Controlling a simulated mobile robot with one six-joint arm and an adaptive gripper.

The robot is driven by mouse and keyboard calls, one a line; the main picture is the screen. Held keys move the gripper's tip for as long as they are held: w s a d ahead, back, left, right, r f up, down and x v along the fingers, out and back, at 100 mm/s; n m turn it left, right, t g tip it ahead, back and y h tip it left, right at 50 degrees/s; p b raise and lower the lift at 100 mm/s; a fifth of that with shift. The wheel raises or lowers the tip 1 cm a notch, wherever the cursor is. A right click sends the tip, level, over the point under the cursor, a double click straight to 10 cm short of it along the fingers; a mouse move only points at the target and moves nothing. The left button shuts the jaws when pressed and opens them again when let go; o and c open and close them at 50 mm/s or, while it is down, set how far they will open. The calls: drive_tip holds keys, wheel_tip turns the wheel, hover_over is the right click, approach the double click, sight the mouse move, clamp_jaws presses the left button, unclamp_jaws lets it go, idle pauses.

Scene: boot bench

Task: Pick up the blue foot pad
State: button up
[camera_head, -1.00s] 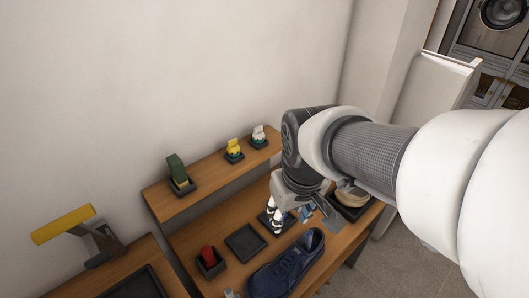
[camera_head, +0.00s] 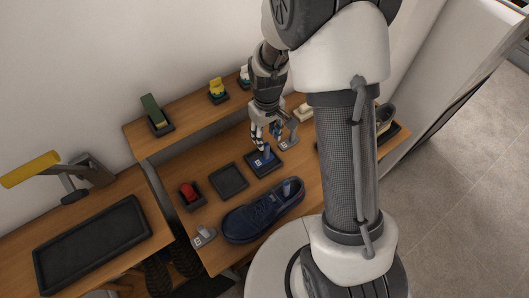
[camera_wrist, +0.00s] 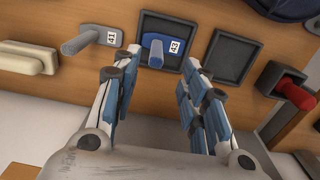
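The blue foot pad (camera_wrist: 157,42), marked 43 and with an upright blue post, sits in a black tray (camera_wrist: 198,28) in the wrist view. In the head view the blue pad (camera_head: 265,160) lies in its tray, just below my gripper (camera_head: 265,142). My gripper (camera_wrist: 157,72) is open in the wrist view, its two fingers apart on either side of the line to the post. Nothing is held between them. I cannot tell how far the fingertips are above the pad.
A grey pad marked 41 (camera_wrist: 85,40) lies beside the blue pad's tray. An empty black tray (camera_head: 229,181), a red object in a small box (camera_head: 188,192) and a dark blue shoe (camera_head: 258,214) share the bench. A raised shelf (camera_head: 190,122) runs along the wall.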

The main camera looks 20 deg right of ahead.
sight(267, 145)
wheel_tip(267, 145, down, 6)
drive_tip(key=shift+r+b, duration=0.15)
drive_tip(key=shift+b, duration=0.25)
drive_tip(key=shift+w+d+f+b, duration=0.1)
drive_tip(key=shift+f+b, duration=0.05)
drive_tip(key=shift+f, duration=0.75)
drive_tip(key=shift+w+f+b, duration=0.15)
drive_tip(key=shift+f+b, duration=0.05)
drive_tip(key=shift+f, duration=0.75)
drive_tip(key=shift+w+d+f+b, duration=0.1)
drive_tip(key=shift+f+b, duration=0.05)
drive_tip(key=shift+f, duration=0.75)
drive_tip(key=shift+c, duration=0.6)
drive_tip(key=shift+a, duration=0.1)
clamp_jaws()
drive_tip(key=shift+r, duration=0.1)
